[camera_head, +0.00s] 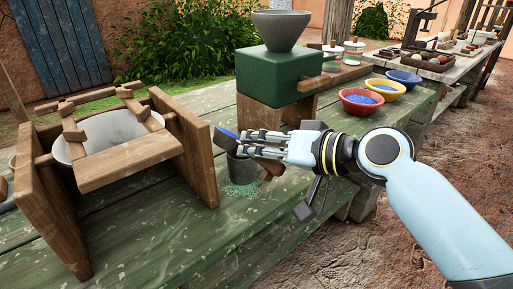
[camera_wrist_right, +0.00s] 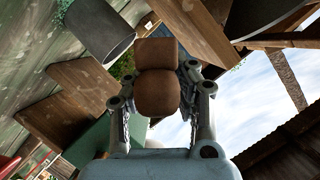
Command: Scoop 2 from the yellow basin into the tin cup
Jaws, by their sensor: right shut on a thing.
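My right gripper (camera_head: 262,143) is shut on a scoop. The scoop's wooden handle (camera_wrist_right: 157,88) sits between the fingers in the wrist view. In the head view the scoop's head (camera_head: 227,139), with blue showing on it, is tilted at the rim of the grey tin cup (camera_head: 243,172). I cannot tell whether it touches the rim. The cup stands upright on the green table and also shows in the wrist view (camera_wrist_right: 98,32); its inside is hidden in the head view. The yellow basin (camera_head: 371,88), with blue contents, stands at the back right, apart from my gripper. My left gripper is out of view.
A red basin (camera_head: 349,106) and a blue basin (camera_head: 416,79) flank the yellow one. A green block with a grey funnel (camera_head: 281,31) stands behind the cup. A wooden frame with a white tub (camera_head: 110,130) stands left. Pale green specks (camera_head: 240,191) lie around the cup's foot.

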